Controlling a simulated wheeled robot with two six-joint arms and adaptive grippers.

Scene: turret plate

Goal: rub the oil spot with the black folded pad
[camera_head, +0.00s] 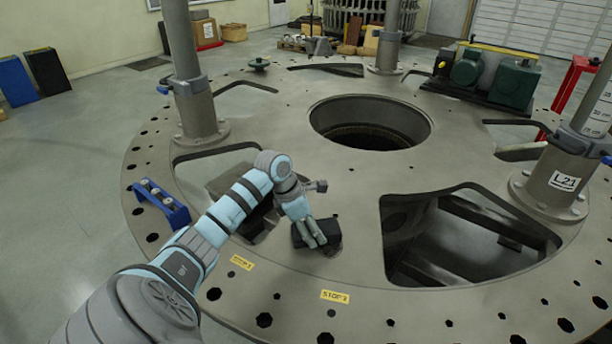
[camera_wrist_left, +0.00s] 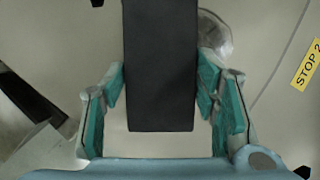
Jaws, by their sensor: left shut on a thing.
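The black folded pad (camera_head: 329,229) is in the fingers of my left gripper (camera_head: 314,238), on or just above the grey turret plate (camera_head: 330,185). In the left wrist view, the pad (camera_wrist_left: 161,70) sits between the teal finger pads of the left gripper (camera_wrist_left: 160,88). The oil spot (camera_wrist_left: 216,36) shows there as a glossy round patch beside the pad's upper right edge; the pad may hide part of it. In the head view, a small darker edge of the spot (camera_head: 333,249) shows beside the pad. My right gripper is not in view.
A large opening (camera_head: 440,280) lies right of the pad, and a round hole (camera_head: 370,118) lies behind it. A blue bracket (camera_head: 163,204) stands at the plate's left. Yellow labels, including STOP 2 (camera_head: 335,296), mark the near plate. Grey posts (camera_head: 196,105) rise from it.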

